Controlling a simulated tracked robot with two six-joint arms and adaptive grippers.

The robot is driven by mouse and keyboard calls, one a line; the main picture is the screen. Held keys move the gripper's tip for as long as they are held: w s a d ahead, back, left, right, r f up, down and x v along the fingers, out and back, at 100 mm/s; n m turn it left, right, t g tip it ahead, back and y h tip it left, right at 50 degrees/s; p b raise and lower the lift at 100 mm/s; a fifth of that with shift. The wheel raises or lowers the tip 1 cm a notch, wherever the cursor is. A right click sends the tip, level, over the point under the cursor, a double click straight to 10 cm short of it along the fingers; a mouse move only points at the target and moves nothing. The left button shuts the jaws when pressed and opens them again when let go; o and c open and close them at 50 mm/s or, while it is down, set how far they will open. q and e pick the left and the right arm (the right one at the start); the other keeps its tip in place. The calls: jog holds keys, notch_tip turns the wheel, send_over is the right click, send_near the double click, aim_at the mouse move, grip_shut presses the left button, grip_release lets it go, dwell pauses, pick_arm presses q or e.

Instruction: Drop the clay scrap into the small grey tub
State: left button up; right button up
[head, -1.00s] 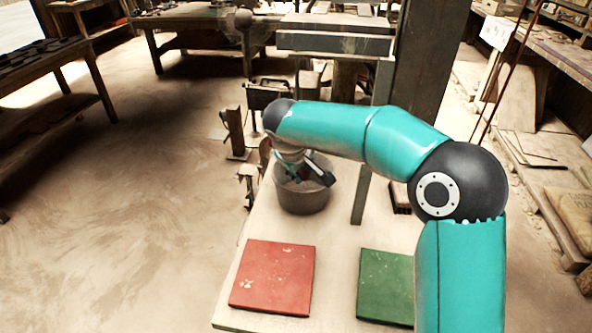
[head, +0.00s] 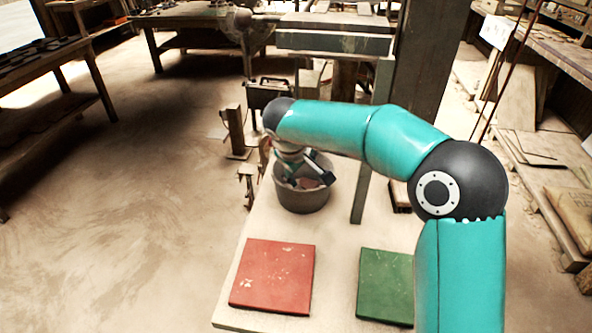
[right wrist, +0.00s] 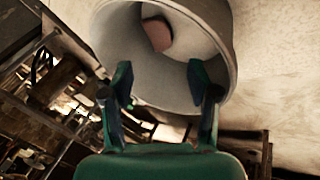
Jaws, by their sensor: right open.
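The small grey tub (head: 301,200) stands on the pale table top, and its inside fills the upper part of the right wrist view (right wrist: 180,85). The reddish-brown clay scrap (right wrist: 157,34) lies inside the tub, apart from the fingers. My right gripper (head: 309,174) is over the tub's mouth. In the right wrist view its two fingers (right wrist: 160,82) are spread with nothing between them. My left gripper is in neither view.
A red tile (head: 273,276) and a green tile (head: 386,287) lie on the table (head: 335,255) in front of the tub. A grey upright post (head: 362,194) stands just right of the tub. Open floor lies to the left.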

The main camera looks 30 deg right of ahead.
notch_tip(320, 180, up, 7)
jog(key=p, duration=0.5)
